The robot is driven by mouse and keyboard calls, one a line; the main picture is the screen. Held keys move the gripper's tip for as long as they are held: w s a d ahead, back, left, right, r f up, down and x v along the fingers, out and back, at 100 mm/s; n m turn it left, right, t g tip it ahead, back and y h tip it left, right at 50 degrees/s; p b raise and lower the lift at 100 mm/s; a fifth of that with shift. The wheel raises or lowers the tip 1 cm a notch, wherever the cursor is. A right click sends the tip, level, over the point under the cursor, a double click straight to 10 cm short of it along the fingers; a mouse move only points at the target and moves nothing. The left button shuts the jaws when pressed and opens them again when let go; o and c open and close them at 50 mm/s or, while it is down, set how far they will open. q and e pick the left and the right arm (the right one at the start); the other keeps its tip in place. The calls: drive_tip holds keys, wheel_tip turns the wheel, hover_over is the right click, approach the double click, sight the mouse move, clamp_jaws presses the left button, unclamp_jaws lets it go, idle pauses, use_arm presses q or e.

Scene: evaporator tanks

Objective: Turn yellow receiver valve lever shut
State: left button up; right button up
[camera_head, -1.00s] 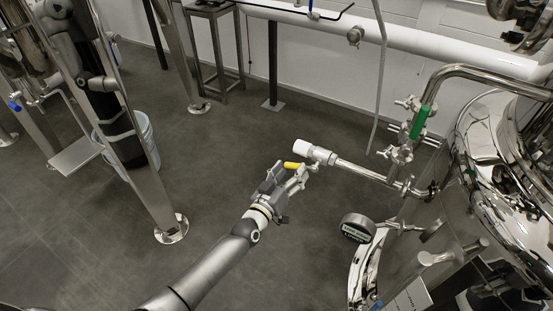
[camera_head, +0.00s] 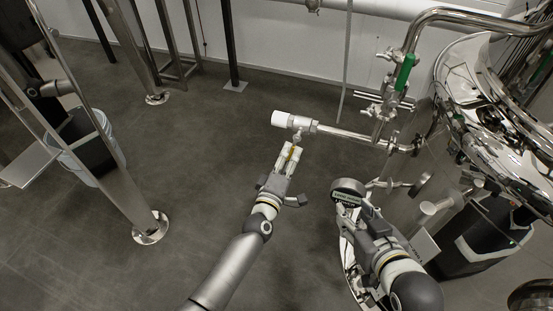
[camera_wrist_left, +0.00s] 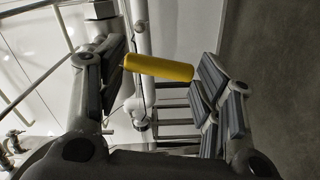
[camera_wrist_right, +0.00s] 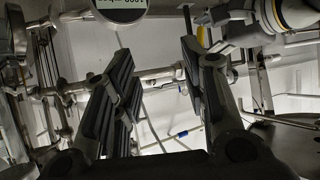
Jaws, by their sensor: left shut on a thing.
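The yellow valve lever (camera_head: 292,153) sits below the white-capped end of a horizontal steel pipe in the head view, mostly covered by my left gripper (camera_head: 288,157). My left gripper is shut on the lever. In the left wrist view the yellow lever (camera_wrist_left: 158,67) lies crosswise between the two finger pads. The receiver valve body (camera_head: 298,134) is just above the fingertips. My right gripper (camera_head: 362,217) is beside the round gauge, lower right of the lever. In the right wrist view its fingers (camera_wrist_right: 155,75) are wide apart with nothing held between them.
The white pipe cap (camera_head: 281,119) and steel pipe (camera_head: 345,134) run toward the shiny tank (camera_head: 465,75) at right. A green lever (camera_head: 404,72) is on the upright pipe. The round gauge (camera_head: 348,187) is close to my right gripper. Open floor (camera_head: 200,190) lies left.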

use_arm(q)
drive_tip(key=shift+s+d+f+n+b, duration=0.1)
drive_tip(key=shift+s+d+n+b, duration=0.15)
drive_tip(key=shift+d+n, duration=0.4)
drive_tip(key=shift+s+d+f+n+b, duration=0.1)
drive_tip(key=shift+d+n+b, duration=0.1)
drive_tip(key=shift+n, duration=0.75)
use_arm(e)
drive_tip(key=shift+w+a+r+t+y, duration=0.2)
drive_tip(key=shift+w+r+t, duration=0.25)
drive_tip(key=shift+r, duration=0.3)
drive_tip(key=shift+w+a+r+t+y, duration=0.2)
drive_tip(key=shift+w+r+t, duration=0.25)
drive_tip(key=shift+r, duration=0.35)
drive_tip(key=shift+w+a+r+t+y, duration=0.1)
drive_tip(key=shift+w+a+r+t, duration=0.2)
drive_tip(key=shift+r+t, duration=0.35)
drive_tip(key=shift+r, duration=0.1)
use_arm(q)
drive_tip(key=o, duration=1.5)
drive_tip(key=shift+c, duration=0.2)
drive_tip(key=v, duration=1.2)
drive_tip(key=shift+r, duration=0.1)
